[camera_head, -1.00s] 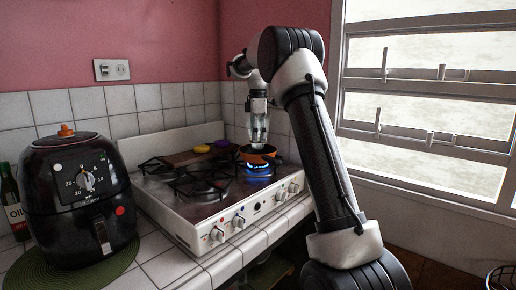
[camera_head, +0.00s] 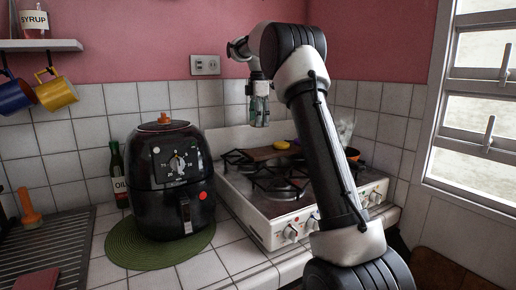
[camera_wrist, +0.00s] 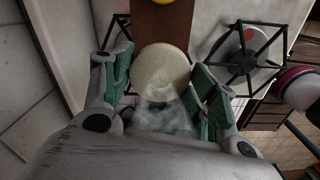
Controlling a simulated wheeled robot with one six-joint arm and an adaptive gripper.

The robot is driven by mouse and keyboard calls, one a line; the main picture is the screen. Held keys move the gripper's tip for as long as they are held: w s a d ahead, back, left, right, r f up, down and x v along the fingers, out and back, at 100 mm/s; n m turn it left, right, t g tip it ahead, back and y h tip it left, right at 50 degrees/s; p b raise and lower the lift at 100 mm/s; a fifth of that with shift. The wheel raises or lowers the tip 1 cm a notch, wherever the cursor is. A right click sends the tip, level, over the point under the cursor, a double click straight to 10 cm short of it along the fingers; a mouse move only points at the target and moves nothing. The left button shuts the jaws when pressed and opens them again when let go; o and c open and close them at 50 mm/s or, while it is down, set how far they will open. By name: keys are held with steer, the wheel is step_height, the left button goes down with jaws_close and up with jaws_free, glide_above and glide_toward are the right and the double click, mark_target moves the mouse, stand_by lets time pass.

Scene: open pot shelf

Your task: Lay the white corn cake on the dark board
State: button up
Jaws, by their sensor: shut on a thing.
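The white corn cake (camera_wrist: 160,68) is a pale round disc between the green-padded fingers of my gripper (camera_wrist: 160,92) in the wrist view. My gripper is shut on it, and faint steam hangs around its near side. In the head view my gripper (camera_head: 260,122) points down, held up above the stove's back left part. The dark board (camera_head: 262,154) lies at the back of the stove, below and a little beyond the gripper. It also shows in the wrist view (camera_wrist: 160,25), partly covered by the cake. I cannot make out the cake in the head view.
A yellow cake (camera_head: 281,145) lies on the board. The orange pan (camera_head: 353,154) is partly behind my arm, with steam above. Black burner grates (camera_head: 278,186) stand before the board. A black air fryer (camera_head: 170,182) on a green mat stands left of the stove.

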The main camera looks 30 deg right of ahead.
glide_above(259, 152)
steer(key=f, duration=0.5)
steer(key=shift+w+a+f, duration=0.1)
steer(key=shift+w+f, duration=0.1)
steer(key=shift+f, duration=2.2)
steer(key=shift+f, duration=0.1)
steer(key=o, duration=1)
